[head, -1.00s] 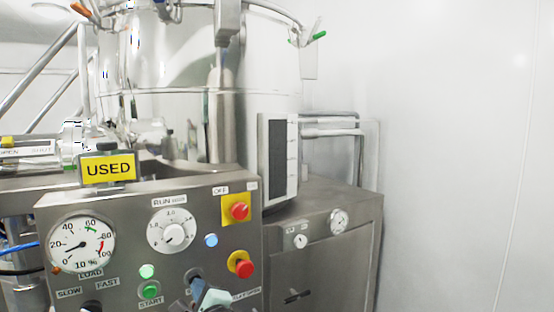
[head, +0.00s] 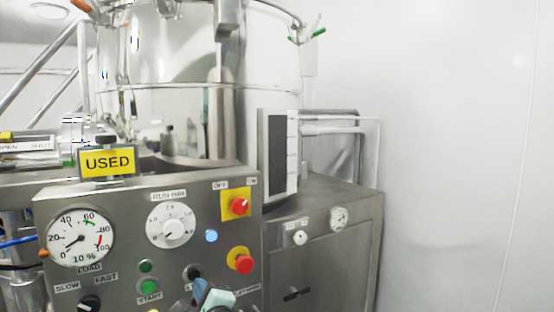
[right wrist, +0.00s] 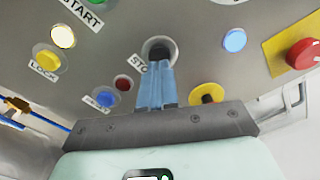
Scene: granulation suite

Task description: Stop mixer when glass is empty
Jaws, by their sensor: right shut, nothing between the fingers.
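The steel mixer vessel (head: 150,60) stands behind its control panel (head: 110,205). A tall dark window in a pale frame (head: 277,155) is on its right front; it looks uniformly dark, with no visible level. My right gripper (head: 196,280) is shut and empty at the panel's lower middle. In the right wrist view, its blue fingertips (right wrist: 158,68) are at the STOP button's dark round opening (right wrist: 159,48) and cover the button, so I cannot tell if it is pressed. The green START button (head: 149,285) is to the left. The lamp above it (head: 146,266) is dark green. My left gripper is not in view.
The panel also carries a load gauge (head: 80,238), needle low, a run dial (head: 170,226), a lit blue lamp (head: 211,236), a red switch (head: 238,206) and a red mushroom button (head: 243,264). A yellow USED sign (head: 107,162) stands on top. The right side is bare wall.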

